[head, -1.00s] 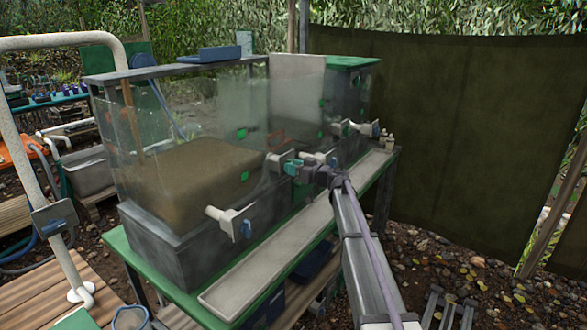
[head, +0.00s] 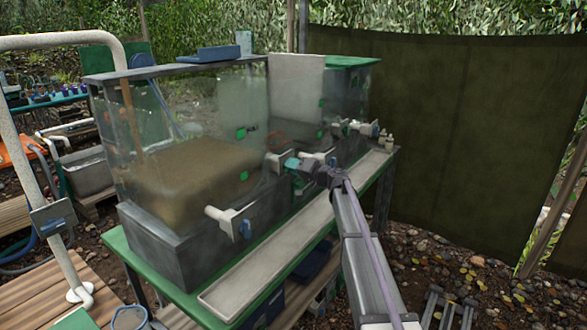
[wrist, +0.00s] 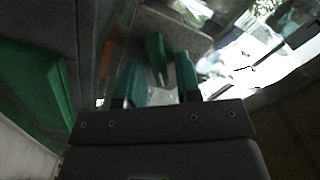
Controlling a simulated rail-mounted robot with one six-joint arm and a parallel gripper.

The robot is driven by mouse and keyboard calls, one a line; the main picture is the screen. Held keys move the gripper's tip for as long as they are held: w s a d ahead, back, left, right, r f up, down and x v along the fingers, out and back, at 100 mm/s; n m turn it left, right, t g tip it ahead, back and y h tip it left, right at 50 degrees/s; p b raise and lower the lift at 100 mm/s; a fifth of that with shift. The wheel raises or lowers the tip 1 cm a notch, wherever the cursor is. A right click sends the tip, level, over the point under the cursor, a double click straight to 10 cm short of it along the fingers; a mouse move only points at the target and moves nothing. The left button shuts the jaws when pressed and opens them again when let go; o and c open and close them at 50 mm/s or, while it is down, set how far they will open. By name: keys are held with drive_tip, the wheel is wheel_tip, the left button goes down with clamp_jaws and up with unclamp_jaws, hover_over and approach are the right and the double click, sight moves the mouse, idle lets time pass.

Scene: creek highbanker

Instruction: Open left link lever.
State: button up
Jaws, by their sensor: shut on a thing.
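In the head view my gripper (head: 294,170) is at the middle pale valve fitting on the front of the glass tank (head: 190,125). It is shut on a small green link lever (wrist: 155,55), which shows between my two teal fingers in the wrist view. My dark wrist hides part of the fitting, and the lever's exact angle is hard to tell in the head view.
A white valve with a blue handle (head: 245,228) sticks out at the near left, and another blue-handled valve (head: 375,130) at the far right. A long pale trough (head: 240,290) runs below. A dark green screen (head: 440,130) stands at the right.

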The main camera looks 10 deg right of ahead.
drive_tip(key=m, duration=0.7)
drive_tip(key=shift+f, duration=0.15)
idle(0.3)
drive_tip(key=o, duration=0.6)
drive_tip(key=shift+d, duration=0.15)
drive_tip(key=v, duration=1)
drive_tip(key=shift+s+d, duration=0.2)
drive_tip(key=shift+s, duration=0.05)
drive_tip(key=v, duration=1.2)
